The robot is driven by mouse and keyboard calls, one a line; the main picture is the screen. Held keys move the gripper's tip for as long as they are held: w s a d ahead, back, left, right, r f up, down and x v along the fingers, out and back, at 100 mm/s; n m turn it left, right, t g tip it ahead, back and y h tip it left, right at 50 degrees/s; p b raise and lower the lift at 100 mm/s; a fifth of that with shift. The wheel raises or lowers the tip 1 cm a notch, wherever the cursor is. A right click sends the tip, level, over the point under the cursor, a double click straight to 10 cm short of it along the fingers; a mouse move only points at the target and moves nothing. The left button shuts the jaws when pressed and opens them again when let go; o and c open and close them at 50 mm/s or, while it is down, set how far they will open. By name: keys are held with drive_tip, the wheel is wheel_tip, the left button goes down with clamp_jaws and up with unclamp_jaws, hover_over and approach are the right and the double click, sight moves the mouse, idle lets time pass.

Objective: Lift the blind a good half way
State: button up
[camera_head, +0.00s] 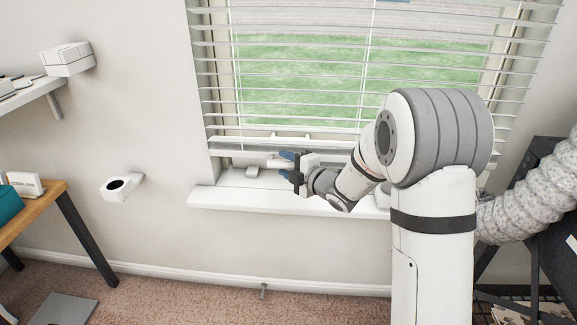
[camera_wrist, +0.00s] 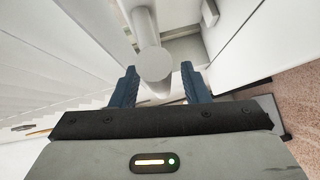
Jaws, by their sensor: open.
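The white slatted blind (camera_head: 300,58) hangs over the window, lowered to a little above the sill; its bottom rail (camera_head: 228,153) looks roughly level. A white round-ended bar (camera_wrist: 154,64) projects near the rail; in the head view its pale end (camera_head: 277,163) shows by the fingertips. My gripper (camera_head: 284,166) is open at the lower part of the blind, its blue fingers pointing left. In the wrist view my gripper (camera_wrist: 159,72) has one finger on each side of the bar's end. I cannot tell whether the fingers touch it. My arm hides the blind's lower right.
The white sill (camera_head: 235,199) runs below the blind, with a small grey piece (camera_head: 254,170) on it. A round holder (camera_head: 118,187) is on the wall at left, near a shelf (camera_head: 28,96) and wooden table (camera_head: 38,208). A ribbed hose (camera_head: 530,208) is at right.

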drive_tip(key=shift+c, duration=0.3)
clamp_jaws()
drive_tip(key=shift+d, duration=0.25)
drive_tip(key=shift+a, duration=0.2)
wheel_tip(320, 180, up, 62)
drive_tip(key=p, duration=4)
drive_tip(key=shift+r, duration=0.1)
drive_tip(key=shift+o, duration=0.3)
unclamp_jaws()
